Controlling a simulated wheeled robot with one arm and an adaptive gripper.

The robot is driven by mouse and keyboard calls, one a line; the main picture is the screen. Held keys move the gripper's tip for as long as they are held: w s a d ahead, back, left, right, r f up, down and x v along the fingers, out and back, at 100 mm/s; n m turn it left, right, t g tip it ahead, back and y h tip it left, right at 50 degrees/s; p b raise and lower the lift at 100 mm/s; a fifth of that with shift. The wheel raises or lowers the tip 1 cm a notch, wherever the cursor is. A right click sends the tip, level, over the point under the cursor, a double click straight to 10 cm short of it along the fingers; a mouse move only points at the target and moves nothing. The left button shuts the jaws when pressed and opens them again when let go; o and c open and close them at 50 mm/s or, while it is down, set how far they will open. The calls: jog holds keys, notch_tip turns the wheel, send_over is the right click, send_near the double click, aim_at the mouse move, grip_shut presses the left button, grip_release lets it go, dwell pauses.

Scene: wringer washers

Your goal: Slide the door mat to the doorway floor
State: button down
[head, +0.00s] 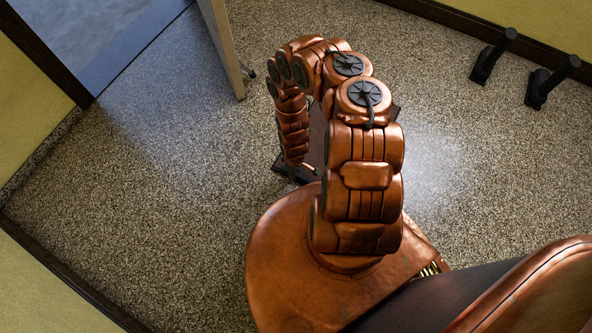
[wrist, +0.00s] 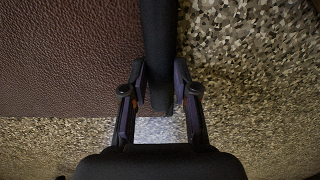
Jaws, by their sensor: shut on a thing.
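The door mat is a brown, leathery-textured sheet with a thick black edge strip. It fills the upper left of the wrist view (wrist: 65,60), and in the head view a brown part (head: 317,135) shows between my arm links. Most of it is hidden there by my arm. My gripper (wrist: 160,88) has its two fingers on either side of the black edge strip near its end, shut on it. In the head view my gripper (head: 297,173) is low at the floor. The doorway (head: 95,40) is at the upper left, with smooth blue-grey floor.
An open door (head: 222,45) stands at the doorway's right side. Speckled floor (head: 170,170) lies clear between my arm and the doorway. Dark skirting edges the yellow walls at left. Two black posts (head: 492,55) (head: 550,82) stand by the wall at upper right.

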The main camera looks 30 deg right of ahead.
jog(key=c, duration=0.8)
grip_release()
jog(key=shift+r, duration=0.1)
